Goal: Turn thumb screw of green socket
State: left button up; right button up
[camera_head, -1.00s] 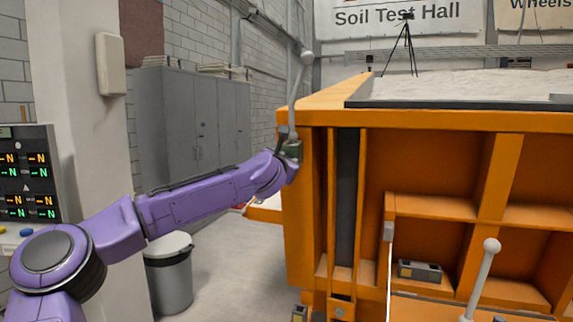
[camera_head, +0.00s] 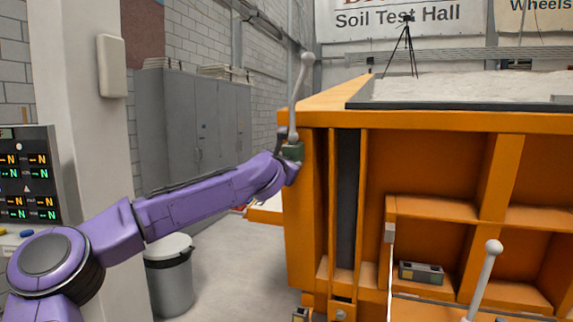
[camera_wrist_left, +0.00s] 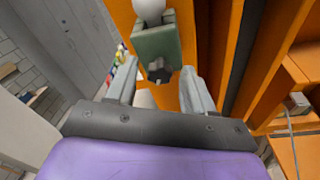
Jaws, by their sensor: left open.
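The green socket (camera_head: 295,151) is at the left corner of the orange sandbed, with a grey ball-topped lever (camera_head: 298,92) standing in it. In the left wrist view the green socket (camera_wrist_left: 160,42) has a dark knobbed thumb screw (camera_wrist_left: 158,71) at its lower end, facing me. My left gripper (camera_wrist_left: 158,82) is open, one finger to each side of the thumb screw, with a visible gap on both sides. In the head view the purple wrist hides most of the gripper and the thumb screw. My right gripper is not in view.
The orange sandbed frame (camera_head: 440,121) stands close to the right of my left wrist. A second ball-topped lever (camera_head: 485,280) and a small grey box (camera_head: 420,272) are at lower right. A bin (camera_head: 170,275) stands below my left arm; open floor lies beside it.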

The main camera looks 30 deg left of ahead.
pick_arm(q)
jog(key=b+v, duration=0.3)
jog(key=v, duration=0.7)
jog(key=shift+b, duration=0.4)
